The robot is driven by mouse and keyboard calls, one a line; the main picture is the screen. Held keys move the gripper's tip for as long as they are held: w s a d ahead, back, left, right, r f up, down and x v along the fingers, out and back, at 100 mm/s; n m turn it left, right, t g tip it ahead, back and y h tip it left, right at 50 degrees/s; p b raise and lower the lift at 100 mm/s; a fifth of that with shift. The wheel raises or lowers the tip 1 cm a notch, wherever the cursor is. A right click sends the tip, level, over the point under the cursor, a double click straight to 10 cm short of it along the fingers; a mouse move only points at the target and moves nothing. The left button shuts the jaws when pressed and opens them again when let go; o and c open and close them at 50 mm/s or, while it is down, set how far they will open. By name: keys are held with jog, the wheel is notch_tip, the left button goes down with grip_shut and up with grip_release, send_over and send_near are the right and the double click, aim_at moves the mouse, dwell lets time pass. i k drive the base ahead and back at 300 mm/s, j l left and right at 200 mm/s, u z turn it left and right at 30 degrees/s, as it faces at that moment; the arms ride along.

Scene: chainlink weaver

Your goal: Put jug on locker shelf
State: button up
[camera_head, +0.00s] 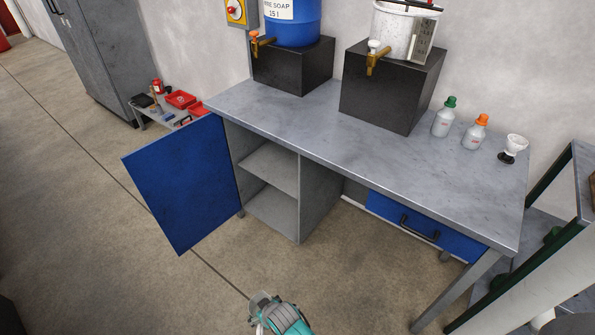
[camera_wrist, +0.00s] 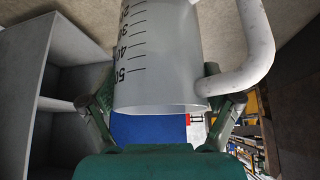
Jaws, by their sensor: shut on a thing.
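The jug (camera_wrist: 160,60) is whitish and see-through, with a black scale and a curved handle on its right in the wrist view. My gripper (camera_wrist: 165,98) is shut on it, one finger on each side. In the head view, my gripper (camera_head: 283,318) is at the bottom edge with a small part of the jug (camera_head: 260,302) showing. The locker under the bench stands open. Its grey shelf (camera_head: 270,168) is bare and lies beyond my gripper, apart from the jug. The shelf (camera_wrist: 55,103) also shows at the left of the wrist view.
The locker's blue door (camera_head: 182,185) is swung open to the left. The bench top (camera_head: 300,125) carries two black stands, bottles and a small white cup-like item. A blue drawer (camera_head: 425,225) is at right. The floor before the locker is clear.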

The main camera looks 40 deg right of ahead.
aim_at(286, 175)
jog(key=i+j+z, duration=0.35)
jog(key=i+j, duration=0.15)
jog(key=i, duration=0.2)
jog(key=i+j+z, duration=0.4)
jog(key=i+j, duration=0.2)
jog(key=i+z, duration=0.15)
jog(key=i, duration=0.5)
